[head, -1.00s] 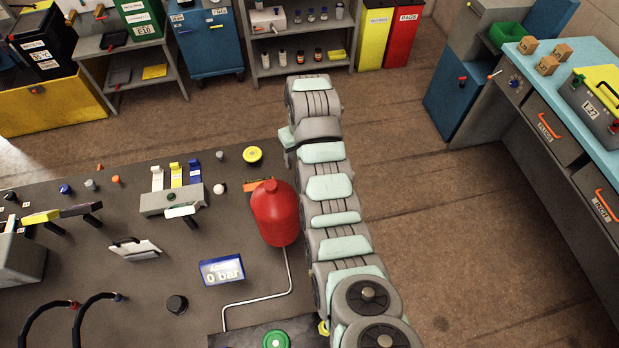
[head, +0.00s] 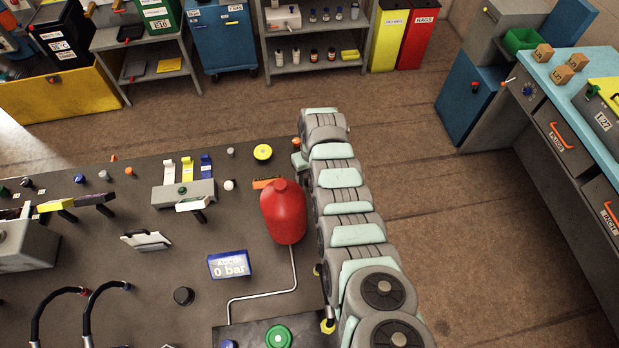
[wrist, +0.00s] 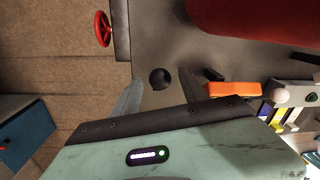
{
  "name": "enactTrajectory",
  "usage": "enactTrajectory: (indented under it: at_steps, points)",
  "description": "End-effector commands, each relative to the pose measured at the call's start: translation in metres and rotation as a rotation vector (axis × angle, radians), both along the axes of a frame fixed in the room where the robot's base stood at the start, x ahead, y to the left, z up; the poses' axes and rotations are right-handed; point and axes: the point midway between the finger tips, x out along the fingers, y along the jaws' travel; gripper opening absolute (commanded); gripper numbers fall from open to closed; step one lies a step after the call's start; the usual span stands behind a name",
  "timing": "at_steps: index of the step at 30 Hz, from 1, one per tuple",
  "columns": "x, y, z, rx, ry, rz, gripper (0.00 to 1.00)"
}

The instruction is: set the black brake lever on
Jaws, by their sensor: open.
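In the wrist view a black ball knob (wrist: 162,78), apparently the top of the brake lever, stands near the panel edge. My gripper (wrist: 160,86) is open, with one grey finger on each side of the knob in the picture. I cannot tell whether they touch it or how deep they reach. The lever's shaft does not show. In the head view my arm and the red tank hide the knob and the fingers. An orange piece (wrist: 232,88) lies beside the knob; it also shows in the head view (head: 265,183).
The red tank (head: 284,212) stands close beside my arm. A yellow knob (head: 262,152) and a white ball (head: 229,185) are nearby on the panel. A red handwheel (wrist: 102,30) sits off the panel's edge. Open floor (head: 430,190) lies to the right.

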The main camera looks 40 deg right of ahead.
Motion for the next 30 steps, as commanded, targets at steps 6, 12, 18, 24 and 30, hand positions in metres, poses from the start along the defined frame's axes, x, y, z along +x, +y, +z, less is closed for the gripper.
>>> enactTrajectory:
  at_steps: [6, 12, 18, 24, 30]
  points:
    - [-0.0002, 0.0005, -0.0048, 0.000, -0.001, 0.000, 0.52]
    - [-0.0002, 0.0006, -0.0048, 0.000, -0.001, 0.000, 0.52]
    - [-0.0003, 0.0006, -0.0047, 0.000, -0.001, 0.000, 0.36]
    - [-0.0003, 0.0007, -0.0047, 0.000, 0.000, 0.000, 0.20]
    - [-0.0003, 0.0006, -0.0046, 0.000, 0.000, 0.000, 0.03]
